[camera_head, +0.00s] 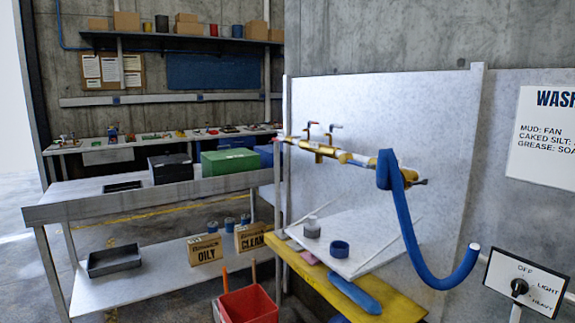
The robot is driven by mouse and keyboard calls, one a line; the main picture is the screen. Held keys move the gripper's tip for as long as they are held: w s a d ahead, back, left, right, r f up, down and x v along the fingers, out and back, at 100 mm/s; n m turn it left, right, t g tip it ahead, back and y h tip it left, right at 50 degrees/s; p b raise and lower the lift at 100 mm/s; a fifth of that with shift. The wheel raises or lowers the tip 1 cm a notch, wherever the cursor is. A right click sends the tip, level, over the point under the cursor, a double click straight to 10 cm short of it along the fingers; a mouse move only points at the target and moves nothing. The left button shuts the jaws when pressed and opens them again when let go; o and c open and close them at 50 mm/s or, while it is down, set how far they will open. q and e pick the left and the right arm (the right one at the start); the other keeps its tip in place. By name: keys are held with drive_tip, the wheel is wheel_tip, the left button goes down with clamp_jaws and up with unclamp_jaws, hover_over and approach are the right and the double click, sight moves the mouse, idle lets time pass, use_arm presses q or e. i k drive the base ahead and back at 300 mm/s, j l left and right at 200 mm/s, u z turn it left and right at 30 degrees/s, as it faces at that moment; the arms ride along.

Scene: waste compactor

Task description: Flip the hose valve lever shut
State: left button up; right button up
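A brass pipe assembly (327,151) is fixed along the white splash panel. Two small lever-like handles stand up from it, a left one (308,125) with a reddish tip and a right one (334,127) with a bluish tip. A thick blue hose (405,225) loops over the pipe's right end, hangs down and curves up to a pale open end. A small dark handle (420,182) sticks out to the right behind the hose top. It may be the hose valve lever; its setting is too small to tell. Neither of my grippers is in view.
Below the pipe is a white sloped tray (375,235) with a blue ring and a grey cup, over a yellow bench (395,305). A dial box (525,285) stands at lower right, a red bucket (248,308) at bottom centre, a metal table (130,200) at left.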

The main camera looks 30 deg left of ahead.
sight(361, 164)
drive_tip(key=u, duration=0.5)
drive_tip(key=i+j, duration=0.25)
drive_tip(key=j, duration=0.25)
drive_tip(key=i+j+u, duration=0.1)
drive_tip(key=i+j, duration=0.15)
drive_tip(key=j, duration=0.2)
drive_tip(key=i+j, duration=0.25)
drive_tip(key=j, duration=0.25)
drive_tip(key=i+j, duration=0.25)
drive_tip(key=j, duration=0.2)
drive_tip(key=i+j+u, duration=0.1)
drive_tip(key=i+j, duration=0.2)
drive_tip(key=j, duration=0.15)
